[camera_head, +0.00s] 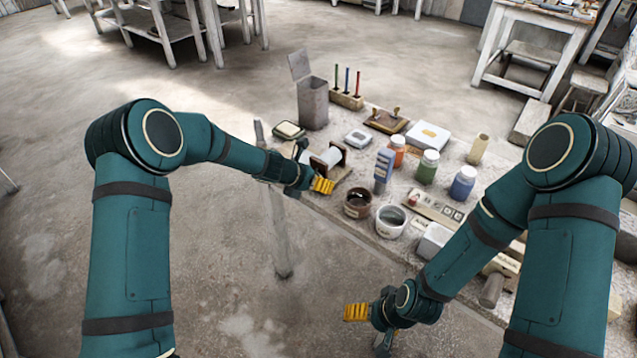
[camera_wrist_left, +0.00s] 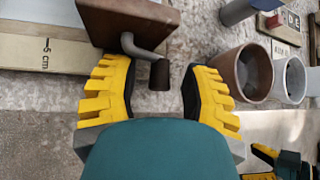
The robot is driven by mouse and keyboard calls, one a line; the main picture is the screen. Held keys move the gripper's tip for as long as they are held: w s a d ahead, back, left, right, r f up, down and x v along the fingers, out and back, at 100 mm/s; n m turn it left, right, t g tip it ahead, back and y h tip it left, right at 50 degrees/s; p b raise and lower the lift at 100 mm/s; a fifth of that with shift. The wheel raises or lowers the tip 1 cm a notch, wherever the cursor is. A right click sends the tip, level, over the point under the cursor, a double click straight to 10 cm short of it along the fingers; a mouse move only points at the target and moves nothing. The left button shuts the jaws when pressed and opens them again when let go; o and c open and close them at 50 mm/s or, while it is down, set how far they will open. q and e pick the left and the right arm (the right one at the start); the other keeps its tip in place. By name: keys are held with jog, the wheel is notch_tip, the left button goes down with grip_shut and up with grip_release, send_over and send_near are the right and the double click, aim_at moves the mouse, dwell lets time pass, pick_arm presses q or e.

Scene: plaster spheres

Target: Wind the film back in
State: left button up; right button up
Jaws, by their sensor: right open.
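The film roll (camera_head: 327,158) is pale and lies between brown end plates on the near left part of the worktable. In the left wrist view one brown end plate (camera_wrist_left: 128,22) shows, with a grey bent crank (camera_wrist_left: 140,47) ending in a dark knob (camera_wrist_left: 160,76). My left gripper (camera_head: 312,180) is at the roll's near side. In its wrist view the yellow fingers are open, one on each side of the knob, with a gap on both sides. My right gripper (camera_head: 368,326) is open and empty in front of the table's near edge. The film's loose end cannot be made out.
Several paint jars, a tall grey bin (camera_head: 312,103) and a rack of coloured sticks (camera_head: 346,98) crowd the worktable (camera_head: 320,202). The floor to the left is clear.

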pick_arm(q)
grip_shut()
jog(key=y+b, duration=0.1)
jog(key=b, duration=0.1)
jog(key=f+m+t+y+b, duration=0.1)
jog(key=b, duration=0.1)
jog(key=shift+w+a, duration=0.1)
jog(key=shift+w, duration=0.05)
jog(key=shift+w+a+r+m+t+y, duration=0.1)
jog(key=shift+r+m+t+y, duration=0.1)
jog(key=shift+m+t+y, duration=0.25)
jog(key=shift+o, duration=1.4)
grip_release()
jog(key=shift+f, duration=0.1)
